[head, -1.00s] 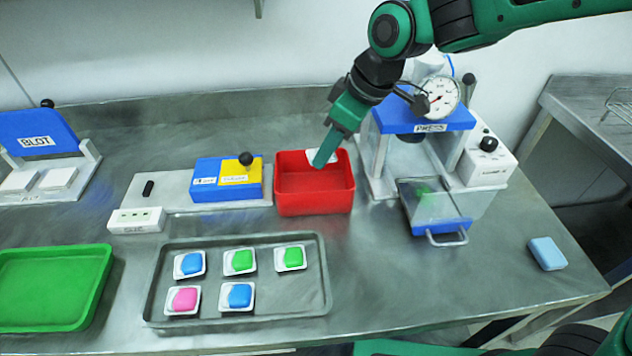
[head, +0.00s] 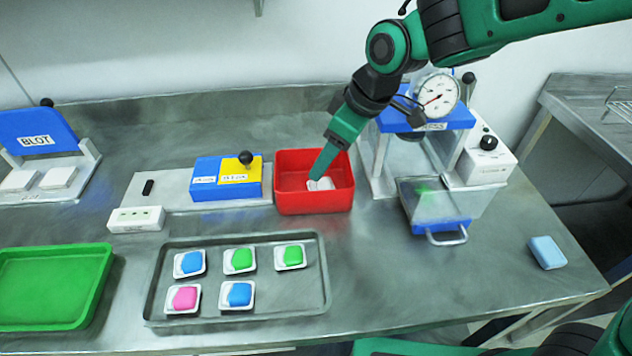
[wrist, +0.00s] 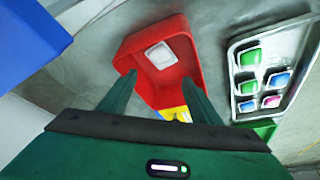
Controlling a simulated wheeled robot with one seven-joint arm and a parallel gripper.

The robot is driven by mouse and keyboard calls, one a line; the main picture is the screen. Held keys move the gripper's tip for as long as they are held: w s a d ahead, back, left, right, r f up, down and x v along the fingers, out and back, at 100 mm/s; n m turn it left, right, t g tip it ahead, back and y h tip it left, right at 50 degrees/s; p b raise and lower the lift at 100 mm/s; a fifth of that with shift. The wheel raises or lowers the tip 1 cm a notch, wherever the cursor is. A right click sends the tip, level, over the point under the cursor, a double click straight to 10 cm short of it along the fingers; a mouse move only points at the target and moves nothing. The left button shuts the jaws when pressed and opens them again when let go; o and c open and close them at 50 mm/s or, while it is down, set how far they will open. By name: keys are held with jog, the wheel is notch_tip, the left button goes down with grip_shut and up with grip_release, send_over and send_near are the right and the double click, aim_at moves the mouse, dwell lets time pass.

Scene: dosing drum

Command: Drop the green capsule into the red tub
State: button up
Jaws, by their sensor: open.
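The red tub (head: 313,205) stands at the middle of the bench and also shows in the wrist view (wrist: 187,62). A white, square dish-like piece (head: 321,184) lies on its floor; in the wrist view (wrist: 160,55) it looks white with no green visible. My gripper (head: 320,172) is over the tub, tilted down, with its fingers apart in the wrist view (wrist: 160,80) and nothing between them. Two green capsules (head: 239,260) (head: 290,257) sit in white dishes on the grey tray (head: 322,290). Something green (head: 424,189) shows under the press's clear drawer cover.
The press (head: 425,118) with its gauge stands close right of the tub. A blue and yellow lever box (head: 225,181) is close on the left. A green tray (head: 50,290) lies at front left, a light blue block (head: 546,252) at right.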

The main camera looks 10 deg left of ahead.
jog(key=v, duration=1)
jog(key=shift+r, duration=0.35)
jog(key=shift+d, duration=0.15)
